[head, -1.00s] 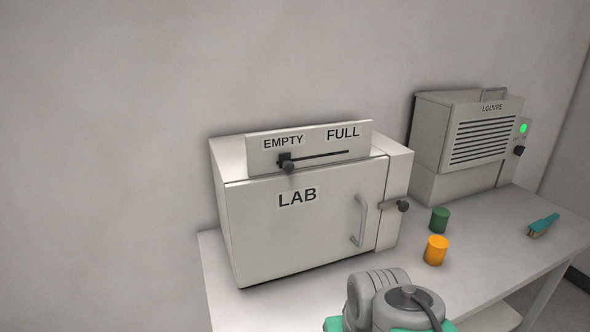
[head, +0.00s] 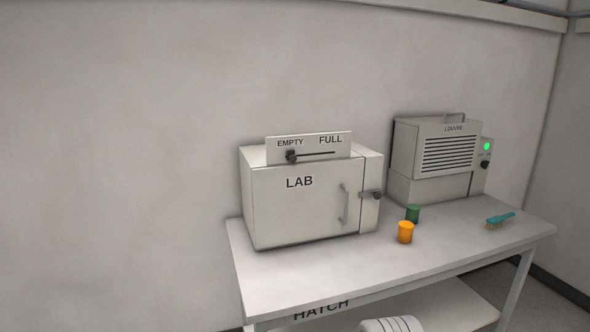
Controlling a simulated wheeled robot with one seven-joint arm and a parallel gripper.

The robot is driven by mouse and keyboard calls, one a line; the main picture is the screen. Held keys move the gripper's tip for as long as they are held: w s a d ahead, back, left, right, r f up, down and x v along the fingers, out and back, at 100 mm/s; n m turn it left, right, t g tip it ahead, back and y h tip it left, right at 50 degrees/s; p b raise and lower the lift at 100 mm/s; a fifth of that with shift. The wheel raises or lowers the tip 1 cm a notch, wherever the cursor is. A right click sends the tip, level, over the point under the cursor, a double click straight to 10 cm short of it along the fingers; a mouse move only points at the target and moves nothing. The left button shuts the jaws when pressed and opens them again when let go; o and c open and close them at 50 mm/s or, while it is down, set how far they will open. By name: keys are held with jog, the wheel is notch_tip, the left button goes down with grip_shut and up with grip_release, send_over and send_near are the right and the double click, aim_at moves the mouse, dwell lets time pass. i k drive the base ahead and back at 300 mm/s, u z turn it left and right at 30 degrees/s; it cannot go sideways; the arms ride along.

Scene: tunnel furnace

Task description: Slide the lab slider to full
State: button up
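The lab slider is a dark knob (head: 291,156) on a thin black slot. It sits at the left end of the slot, under the word EMPTY. The slot is on a pale plate (head: 310,149) standing on top of the white LAB box (head: 300,210). FULL is printed above the slot's right end. My gripper is not in view. Only a pale rounded part of my arm shows at the bottom edge, well below the slider.
The LAB box has a handle (head: 344,204) and a dark latch (head: 371,194). Right of it on the white table (head: 300,271) are an orange cylinder (head: 405,232), a green cylinder (head: 413,213), a LOUVRE unit (head: 409,148) and a brush (head: 500,220). A lower shelf reads HATCH.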

aim_at(291, 157)
jog(key=u, duration=0.55)
jog(key=i, duration=0.5)
jog(key=u, duration=0.45)
